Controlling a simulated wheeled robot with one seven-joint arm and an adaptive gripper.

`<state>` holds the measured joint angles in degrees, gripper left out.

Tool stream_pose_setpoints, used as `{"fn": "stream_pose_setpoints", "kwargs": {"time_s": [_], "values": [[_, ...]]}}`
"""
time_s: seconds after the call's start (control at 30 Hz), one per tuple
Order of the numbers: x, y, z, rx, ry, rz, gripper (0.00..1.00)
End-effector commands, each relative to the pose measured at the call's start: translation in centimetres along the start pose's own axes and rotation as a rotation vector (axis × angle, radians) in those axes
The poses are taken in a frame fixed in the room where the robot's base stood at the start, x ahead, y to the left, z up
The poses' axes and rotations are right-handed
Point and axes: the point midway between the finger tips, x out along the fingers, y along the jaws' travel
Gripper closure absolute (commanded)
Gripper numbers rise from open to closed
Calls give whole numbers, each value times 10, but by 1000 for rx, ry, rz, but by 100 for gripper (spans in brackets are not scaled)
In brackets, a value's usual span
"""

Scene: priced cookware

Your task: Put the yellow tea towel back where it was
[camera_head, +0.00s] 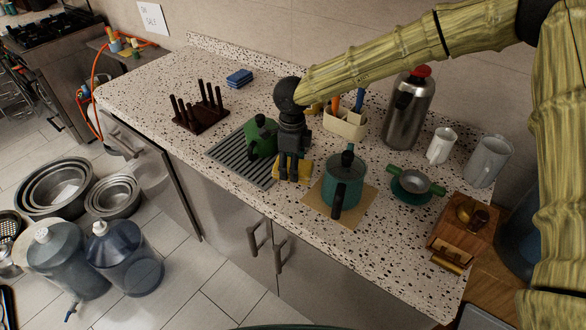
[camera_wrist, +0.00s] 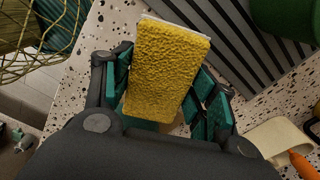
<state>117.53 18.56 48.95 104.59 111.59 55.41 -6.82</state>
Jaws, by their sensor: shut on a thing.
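The yellow tea towel (camera_head: 305,169) is a thick folded block with a rough, bumpy face. It fills the middle of the wrist view (camera_wrist: 165,70), where a pale edge shows along its top. My gripper (camera_head: 288,174) points down over the counter and is shut on the towel, with teal finger pads on either side of it in the wrist view (camera_wrist: 163,95). The towel is between the grey ridged drain mat (camera_head: 232,160) and the tan mat (camera_head: 313,198). My fingers hide part of it, and I cannot tell whether it touches the counter.
A green pot (camera_head: 260,138) is on the drain mat, close left of my gripper. A teal kettle (camera_head: 342,180) stands on the tan mat, close right. A cream utensil holder (camera_head: 346,123) and a steel flask (camera_head: 408,112) stand behind.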

Motion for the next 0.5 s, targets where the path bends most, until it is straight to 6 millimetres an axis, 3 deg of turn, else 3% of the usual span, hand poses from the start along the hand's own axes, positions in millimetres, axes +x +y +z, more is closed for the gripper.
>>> {"fn": "stream_pose_setpoints", "kwargs": {"time_s": [0.2,0.5], "values": [[23,1,0,-2,2,1,62],[26,1,0,-2,1,1,62]]}}
